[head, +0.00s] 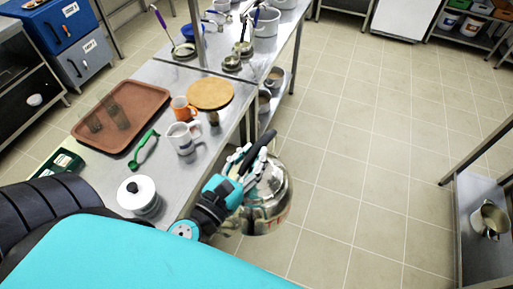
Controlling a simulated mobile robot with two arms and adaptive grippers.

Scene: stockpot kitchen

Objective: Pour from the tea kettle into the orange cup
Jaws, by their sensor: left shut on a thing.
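The tea kettle (268,206) is shiny metal with a black handle. My left gripper (243,164) is shut on the kettle's handle and holds it over the floor, just off the table's right edge. I cannot tell where the kettle's spout is. My right gripper is not in view.
The white mug (183,138) stands between the kettle and the cup. The round wooden board (210,94) is right of the cup. Open floor lies right.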

